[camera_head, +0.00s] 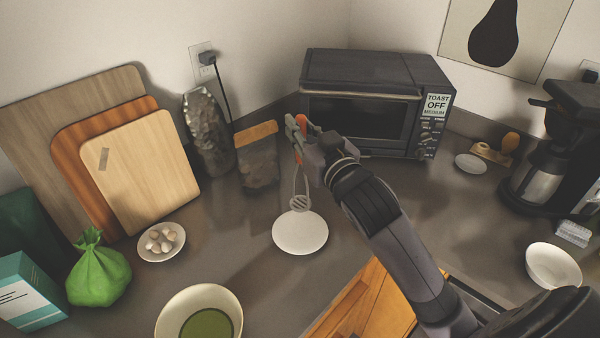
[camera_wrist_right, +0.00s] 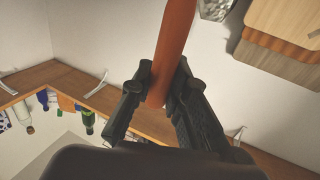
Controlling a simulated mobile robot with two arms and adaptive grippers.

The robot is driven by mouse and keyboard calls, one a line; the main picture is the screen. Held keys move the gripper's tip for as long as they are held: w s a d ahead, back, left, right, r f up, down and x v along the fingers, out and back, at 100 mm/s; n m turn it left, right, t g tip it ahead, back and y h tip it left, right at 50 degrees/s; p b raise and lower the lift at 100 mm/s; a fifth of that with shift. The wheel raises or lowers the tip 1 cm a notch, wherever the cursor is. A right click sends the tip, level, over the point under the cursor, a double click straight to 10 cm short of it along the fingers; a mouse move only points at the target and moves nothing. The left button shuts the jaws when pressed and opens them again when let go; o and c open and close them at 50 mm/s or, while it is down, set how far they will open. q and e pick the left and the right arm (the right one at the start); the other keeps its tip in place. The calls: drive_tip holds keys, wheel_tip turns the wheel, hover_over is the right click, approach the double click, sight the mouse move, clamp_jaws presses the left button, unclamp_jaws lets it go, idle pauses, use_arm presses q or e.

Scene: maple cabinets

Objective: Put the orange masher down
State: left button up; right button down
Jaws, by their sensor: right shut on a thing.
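The orange masher (camera_head: 301,156) has an orange handle and a grey metal head. My right gripper (camera_head: 299,137) is shut on its handle, and the masher hangs roughly upright, head down. The head is over the back part of a white plate (camera_head: 300,237) on the counter; I cannot tell whether it touches the plate. In the right wrist view the orange handle (camera_wrist_right: 174,45) stands between the two dark fingers of my right gripper (camera_wrist_right: 165,90). My left gripper is not in view.
A toaster oven (camera_head: 365,95) stands behind the gripper. A coffee maker (camera_head: 545,165) is at right. Counter left of the plate is clear.

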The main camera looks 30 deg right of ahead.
hover_over(300, 180)
drive_tip(key=f, duration=0.4)
drive_tip(key=shift+w+d+f, duration=0.15)
drive_tip(key=shift+w+f, duration=0.05)
drive_tip(key=shift+w, duration=0.1)
drive_tip(key=shift+f, duration=0.65)
wheel_tip(300, 180, down, 4)
drive_tip(key=shift+r, duration=0.25)
drive_tip(key=shift+f, duration=0.35)
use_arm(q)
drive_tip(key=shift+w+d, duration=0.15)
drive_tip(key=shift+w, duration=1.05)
use_arm(e)
drive_tip(key=shift+s, duration=0.1)
drive_tip(key=shift+f, duration=0.1)
drive_tip(key=c, duration=2)
unclamp_jaws()
drive_tip(key=shift+f, duration=0.15)
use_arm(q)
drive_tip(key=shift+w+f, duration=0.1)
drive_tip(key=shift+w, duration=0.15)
use_arm(e)
drive_tip(key=o, duration=0.5)
drive_tip(key=shift+c, duration=0.2)
